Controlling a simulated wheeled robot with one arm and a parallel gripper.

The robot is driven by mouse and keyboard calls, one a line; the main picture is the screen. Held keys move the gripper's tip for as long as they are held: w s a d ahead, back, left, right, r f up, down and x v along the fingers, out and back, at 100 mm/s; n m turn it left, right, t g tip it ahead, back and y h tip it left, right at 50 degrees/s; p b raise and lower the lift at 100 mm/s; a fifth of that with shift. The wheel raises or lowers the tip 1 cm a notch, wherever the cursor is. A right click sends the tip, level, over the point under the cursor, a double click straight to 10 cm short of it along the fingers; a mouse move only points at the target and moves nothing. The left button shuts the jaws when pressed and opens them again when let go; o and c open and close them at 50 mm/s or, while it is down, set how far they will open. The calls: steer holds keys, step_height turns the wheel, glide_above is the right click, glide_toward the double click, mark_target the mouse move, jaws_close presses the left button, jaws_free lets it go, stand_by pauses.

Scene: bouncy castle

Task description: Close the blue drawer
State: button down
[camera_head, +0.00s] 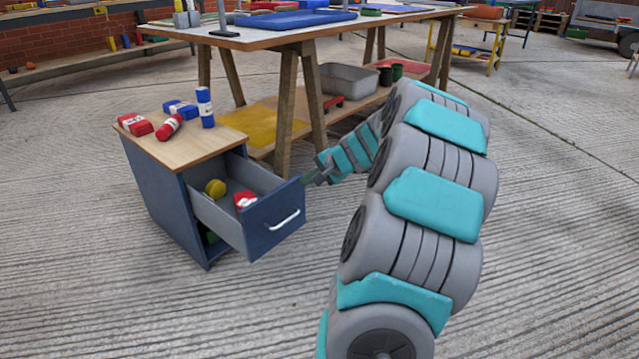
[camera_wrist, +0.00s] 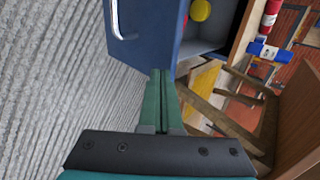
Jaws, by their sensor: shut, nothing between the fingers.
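The blue drawer (camera_head: 275,222) is pulled well out of the small blue cabinet (camera_head: 172,205). Its front carries a white bar handle (camera_head: 284,219). A yellow round thing (camera_head: 215,188) and a red and white item (camera_head: 244,200) lie inside it. My gripper (camera_head: 308,178) is at the right upper end of the drawer front; its fingers are shut and empty. In the wrist view the shut green fingers (camera_wrist: 160,75) reach the edge of the drawer front (camera_wrist: 150,40), and the handle (camera_wrist: 116,22) shows to the left. I cannot tell whether they touch.
Red and blue items, including an upright blue can (camera_head: 205,107), stand on the cabinet's wooden top (camera_head: 190,147). A wooden workbench (camera_head: 330,28) with trestle legs and a lower shelf stands behind the cabinet and gripper. The concrete floor (camera_head: 90,290) in front is clear.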

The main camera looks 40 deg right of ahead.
steer(key=shift+w+a, duration=0.1)
steer(key=shift+w, duration=0.4)
steer(key=shift+w+r, duration=0.1)
steer(key=shift+w, duration=0.4)
steer(key=w+a+p, duration=0.2)
steer(key=w+p, duration=0.8)
steer(key=w, duration=1.3)
steer(key=shift+w, duration=0.25)
steer(key=shift+s, duration=0.1)
